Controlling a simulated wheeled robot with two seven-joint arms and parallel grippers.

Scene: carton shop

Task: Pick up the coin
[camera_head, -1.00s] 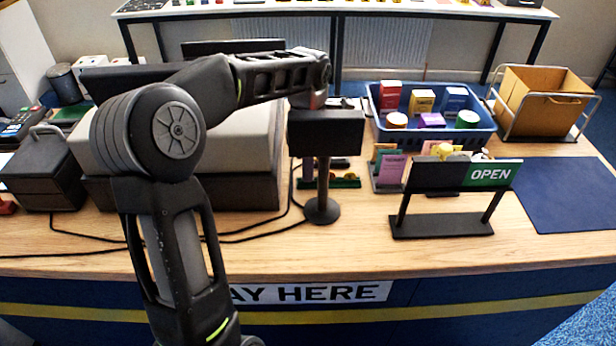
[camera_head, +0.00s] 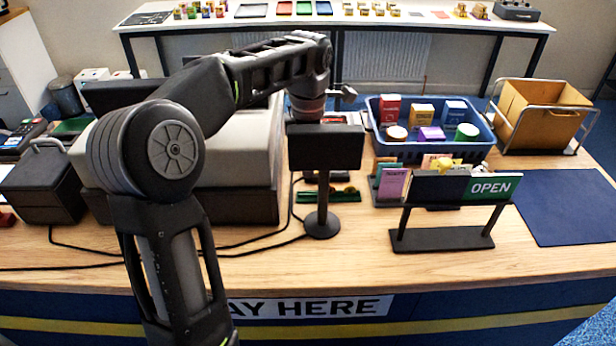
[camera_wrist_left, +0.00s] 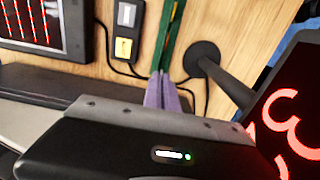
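No coin can be made out for certain. Small yellowish round things (camera_head: 349,190) lie on a green strip or tray (camera_head: 312,197) behind the pole display, too small to identify. The green strip also shows in the left wrist view (camera_wrist_left: 174,32), nearly edge-on. My left arm reaches over the counter, and its gripper is mostly hidden behind the pole display in the head view. In the left wrist view, two pale purple finger-like shapes of my left gripper (camera_wrist_left: 162,82) sit close together near the green strip's end; their gap is unclear. My right gripper is out of view.
The black pole display (camera_head: 325,148) stands close in front of my left wrist. The cash register (camera_head: 235,165) is to the left. A blue basket (camera_head: 432,148), an OPEN sign (camera_head: 491,188) and a blue mat (camera_head: 572,208) are to the right. Cables cross the counter.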

